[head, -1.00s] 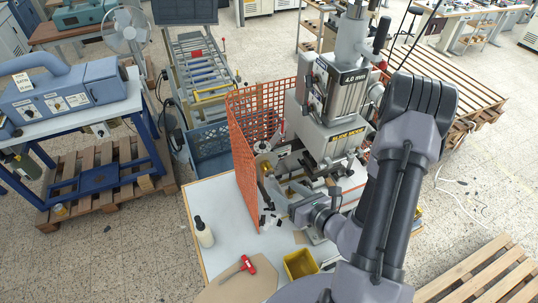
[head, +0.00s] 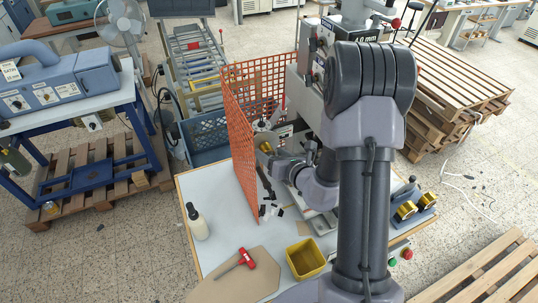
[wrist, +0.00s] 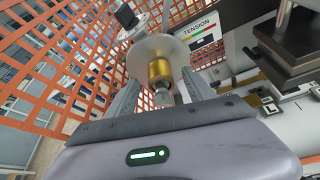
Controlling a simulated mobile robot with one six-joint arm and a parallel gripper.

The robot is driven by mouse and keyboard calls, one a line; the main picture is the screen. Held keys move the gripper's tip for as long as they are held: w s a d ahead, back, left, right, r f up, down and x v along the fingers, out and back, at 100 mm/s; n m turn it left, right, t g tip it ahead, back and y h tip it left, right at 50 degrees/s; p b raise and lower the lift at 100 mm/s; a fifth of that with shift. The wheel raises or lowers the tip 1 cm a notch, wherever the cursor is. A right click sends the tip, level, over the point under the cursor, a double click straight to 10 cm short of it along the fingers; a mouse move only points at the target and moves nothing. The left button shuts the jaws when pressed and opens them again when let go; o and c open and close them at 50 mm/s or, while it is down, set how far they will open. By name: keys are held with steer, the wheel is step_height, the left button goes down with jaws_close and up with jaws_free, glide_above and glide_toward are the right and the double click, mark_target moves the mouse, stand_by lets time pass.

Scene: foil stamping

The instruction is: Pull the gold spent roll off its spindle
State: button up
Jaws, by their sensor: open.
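The gold spent roll (wrist: 160,72) sits on its spindle in front of a pale round flange (wrist: 146,48) in the wrist view. The spindle's metal end (wrist: 162,98) points toward me. My gripper (wrist: 160,84) is open, with one finger to the left of the roll and the other to the right. I cannot tell whether either finger touches it. In the head view a small gold patch of the roll (head: 265,147) shows beside the orange mesh guard, and my arm hides much of the press.
The orange mesh guard (head: 238,135) stands close left of the roll. A stand (head: 415,214) with two gold rolls is on the right. A yellow bin (head: 306,259), a red-headed hammer (head: 246,259) and a white bottle (head: 197,222) occupy the bench front. A tension panel (wrist: 203,38) is right of the flange.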

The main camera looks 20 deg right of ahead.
steer(key=shift+x, duration=0.9)
jaws_close()
steer(key=s+b, duration=0.1)
steer(key=s, duration=0.7)
steer(key=shift+s, duration=0.3)
stand_by(0.4)
steer(key=shift+s+r+p, duration=0.1)
steer(key=shift+s+p, duration=1.1)
steer(key=shift+p, duration=2.15)
steer(key=shift+s, duration=0.1)
